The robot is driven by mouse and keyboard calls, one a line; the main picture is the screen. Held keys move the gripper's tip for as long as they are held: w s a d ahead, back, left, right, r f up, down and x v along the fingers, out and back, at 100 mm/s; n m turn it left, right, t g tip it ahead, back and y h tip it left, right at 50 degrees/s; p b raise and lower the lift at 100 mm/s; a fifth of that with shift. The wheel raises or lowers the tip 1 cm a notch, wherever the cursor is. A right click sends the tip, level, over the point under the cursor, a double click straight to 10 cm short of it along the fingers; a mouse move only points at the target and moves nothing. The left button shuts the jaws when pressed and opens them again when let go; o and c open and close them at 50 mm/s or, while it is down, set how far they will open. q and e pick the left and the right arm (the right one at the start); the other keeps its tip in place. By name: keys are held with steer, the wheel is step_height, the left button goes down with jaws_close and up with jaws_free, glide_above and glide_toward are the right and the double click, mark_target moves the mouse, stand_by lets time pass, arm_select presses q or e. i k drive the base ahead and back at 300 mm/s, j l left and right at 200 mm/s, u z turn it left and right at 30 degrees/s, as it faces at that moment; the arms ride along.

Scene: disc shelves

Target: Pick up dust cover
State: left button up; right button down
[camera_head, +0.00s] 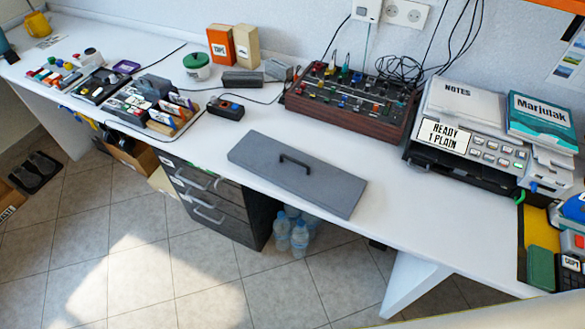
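The dust cover appears to be the grey flat rectangular panel (325,188) lying on the white desk in the middle of the head view. A dark bar handle (295,162) stands up from its top. Neither of my grippers shows in the head view.
Behind the panel stands a wood-sided control box (350,102) with knobs and cables. A printer (470,130) with papers and a book is to the right. A small black device (226,108) and card trays (150,108) are left. The desk (415,205) is clear right of the panel.

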mark_target(338, 191)
steer(key=z, duration=0.4)
steer(key=i+j+z, duration=0.1)
steer(key=j+z, duration=0.95)
steer(key=j, duration=0.15)
steer(key=i, duration=0.05)
